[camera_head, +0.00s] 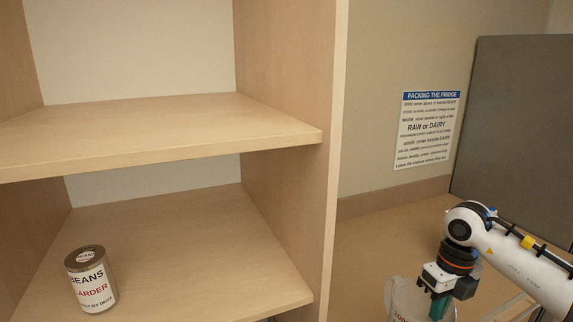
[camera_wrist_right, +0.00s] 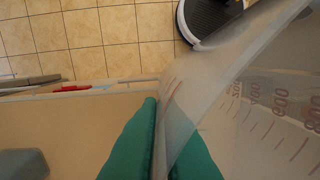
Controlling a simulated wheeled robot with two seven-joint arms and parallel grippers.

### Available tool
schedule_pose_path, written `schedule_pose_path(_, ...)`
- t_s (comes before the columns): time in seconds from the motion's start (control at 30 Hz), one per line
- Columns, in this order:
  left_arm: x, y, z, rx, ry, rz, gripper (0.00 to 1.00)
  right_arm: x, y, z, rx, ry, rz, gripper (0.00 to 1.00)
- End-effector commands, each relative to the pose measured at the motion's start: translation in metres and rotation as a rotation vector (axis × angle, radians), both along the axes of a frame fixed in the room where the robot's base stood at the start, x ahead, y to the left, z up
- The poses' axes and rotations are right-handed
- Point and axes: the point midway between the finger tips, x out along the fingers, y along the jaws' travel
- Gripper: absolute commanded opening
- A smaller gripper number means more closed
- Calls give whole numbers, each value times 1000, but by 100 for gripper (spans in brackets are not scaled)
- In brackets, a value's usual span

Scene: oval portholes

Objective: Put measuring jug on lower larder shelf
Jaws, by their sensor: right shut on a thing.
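The measuring jug (camera_head: 404,297) is translucent with red markings and shows at the bottom right of the head view, partly cut off by the frame. My right gripper (camera_head: 438,304) is shut on the jug's wall. In the right wrist view the green fingers (camera_wrist_right: 158,150) pinch the jug's wall, and the scale of the jug (camera_wrist_right: 262,110) shows at the right. The lower larder shelf (camera_head: 180,250) is at the left of the head view, beyond the larder's side panel from the jug. My left gripper is in neither view.
A beans can (camera_head: 92,280) stands at the left front of the lower shelf; the shelf to its right is clear. The upper shelf (camera_head: 160,128) is empty. The larder's upright side panel (camera_head: 330,160) separates the shelves from the counter (camera_head: 390,235). A dark grey panel (camera_head: 515,120) stands at right.

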Motion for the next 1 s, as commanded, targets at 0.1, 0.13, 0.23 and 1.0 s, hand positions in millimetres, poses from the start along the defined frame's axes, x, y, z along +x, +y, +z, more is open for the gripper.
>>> schedule_pose_path(0.1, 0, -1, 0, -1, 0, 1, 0, -10, 16, -1, 0, -1, 329, 0)
schedule_pose_path(0.13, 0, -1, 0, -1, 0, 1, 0, -13, 20, -2, 0, -1, 412, 0)
schedule_pose_path(0.23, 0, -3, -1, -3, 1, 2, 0, -22, 33, -3, 1, -2, 693, 0)
schedule_pose_path(1.0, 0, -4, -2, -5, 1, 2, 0, -99, 102, -13, 3, 1, 2661, 0)
